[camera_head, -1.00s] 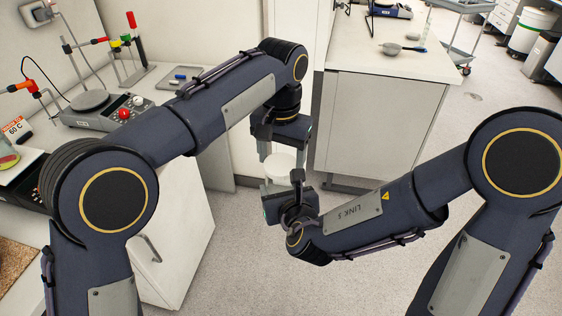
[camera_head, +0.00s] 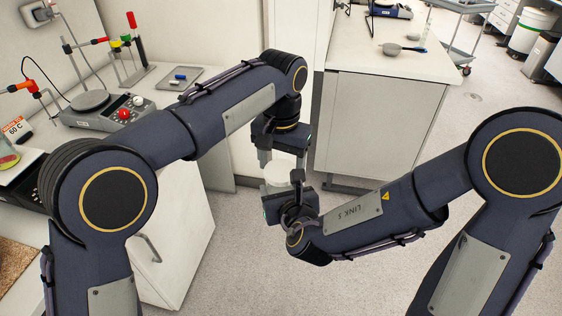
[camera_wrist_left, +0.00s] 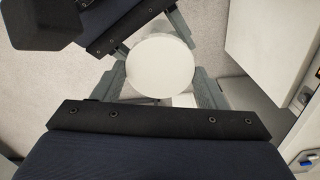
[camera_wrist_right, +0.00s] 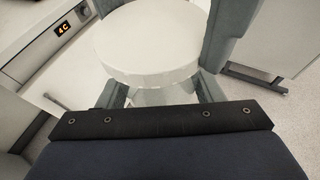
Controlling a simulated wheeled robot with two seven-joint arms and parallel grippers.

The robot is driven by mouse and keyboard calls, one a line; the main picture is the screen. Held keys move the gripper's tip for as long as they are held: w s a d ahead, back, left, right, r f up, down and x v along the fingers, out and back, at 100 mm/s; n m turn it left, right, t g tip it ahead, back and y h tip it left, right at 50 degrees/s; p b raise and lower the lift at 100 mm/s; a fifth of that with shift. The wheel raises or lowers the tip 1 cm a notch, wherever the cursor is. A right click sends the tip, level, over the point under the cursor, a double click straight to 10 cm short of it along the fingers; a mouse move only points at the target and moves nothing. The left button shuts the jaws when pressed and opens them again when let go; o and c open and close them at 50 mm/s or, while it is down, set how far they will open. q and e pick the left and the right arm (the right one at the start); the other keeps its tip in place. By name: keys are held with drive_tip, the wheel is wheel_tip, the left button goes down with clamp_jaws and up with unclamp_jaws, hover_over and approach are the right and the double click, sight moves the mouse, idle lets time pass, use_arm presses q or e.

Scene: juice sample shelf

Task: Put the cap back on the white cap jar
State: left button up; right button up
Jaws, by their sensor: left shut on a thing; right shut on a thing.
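The round white cap (camera_wrist_left: 160,65) is held between the fingers of my left gripper (camera_head: 283,160), which comes down from above and is shut on it. The cap's top and rim also show in the right wrist view (camera_wrist_right: 150,45). My right gripper (camera_head: 276,187) comes from the side below and is shut on the jar. The clear jar body (camera_wrist_right: 165,96) shows just under the cap in the right wrist view, mostly hidden by the cap and fingers. The cap is over the jar mouth; I cannot tell whether it is seated.
Both hands are over open floor (camera_head: 240,245) between two benches. On the left bench are a hotplate stirrer (camera_head: 90,104) and a grey tray (camera_head: 180,78). A white cabinet (camera_head: 385,125) with a countertop stands behind to the right.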

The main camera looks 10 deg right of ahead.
use_arm(q)
drive_tip(key=shift+f, duration=0.55)
drive_tip(key=o, duration=0.5)
use_arm(e)
clamp_jaws()
use_arm(q)
drive_tip(key=o, duration=0.4)
drive_tip(key=shift+o, duration=0.2)
drive_tip(key=shift+r, duration=2.25)
